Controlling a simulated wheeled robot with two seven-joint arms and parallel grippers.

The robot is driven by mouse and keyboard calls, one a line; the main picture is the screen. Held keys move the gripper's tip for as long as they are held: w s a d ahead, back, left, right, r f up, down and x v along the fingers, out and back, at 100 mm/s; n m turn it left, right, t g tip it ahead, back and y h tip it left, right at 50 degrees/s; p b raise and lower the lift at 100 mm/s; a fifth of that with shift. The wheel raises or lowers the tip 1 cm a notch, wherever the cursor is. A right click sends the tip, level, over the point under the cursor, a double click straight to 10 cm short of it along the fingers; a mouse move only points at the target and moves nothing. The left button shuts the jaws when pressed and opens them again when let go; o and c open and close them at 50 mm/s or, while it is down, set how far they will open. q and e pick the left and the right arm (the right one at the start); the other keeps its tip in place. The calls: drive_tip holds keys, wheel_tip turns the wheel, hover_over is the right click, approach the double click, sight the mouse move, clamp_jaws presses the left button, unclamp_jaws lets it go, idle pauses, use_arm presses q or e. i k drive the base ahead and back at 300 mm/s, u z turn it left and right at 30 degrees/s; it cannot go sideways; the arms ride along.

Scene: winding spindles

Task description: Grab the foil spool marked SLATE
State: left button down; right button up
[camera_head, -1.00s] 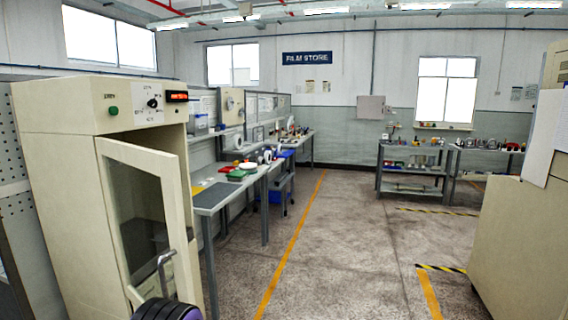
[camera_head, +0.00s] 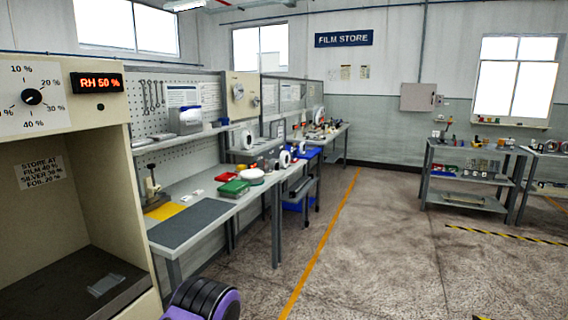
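No spool with a readable SLATE mark shows. White round reels that may be spools stand along the left-hand benches, one on the shelf (camera_head: 248,139) and one on the bench further back (camera_head: 285,158). Their marks are too small to read. The cream cabinet (camera_head: 75,150) at the left is open at the front. Its label (camera_head: 43,172) reads STORE AT FILM 40 %, SILVER 30 %, FOIL 20 %. Its display (camera_head: 97,83) reads RH 50 %. A small flat grey piece (camera_head: 106,285) lies on its dark floor, and no spool shows inside. Neither gripper is in view.
The near bench (camera_head: 222,227) holds a dark mat, a green box (camera_head: 234,188), a red box (camera_head: 254,176) and a white round item. A grey shelf unit (camera_head: 465,204) stands at the back right under the FILM STORE sign's wall. The middle floor (camera_head: 370,250) is clear.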

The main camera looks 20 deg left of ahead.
sight(275, 163)
drive_tip(key=i, duration=1.1)
drive_tip(key=u, duration=0.95)
drive_tip(key=i, duration=1.65)
drive_tip(key=k, duration=0.55)
drive_tip(key=z, duration=0.95)
drive_tip(key=i, duration=1.05)
drive_tip(key=z, duration=0.7)
drive_tip(key=i, duration=1.05)
drive_tip(key=u, duration=0.75)
drive_tip(key=i, duration=0.95)
drive_tip(key=u, duration=0.85)
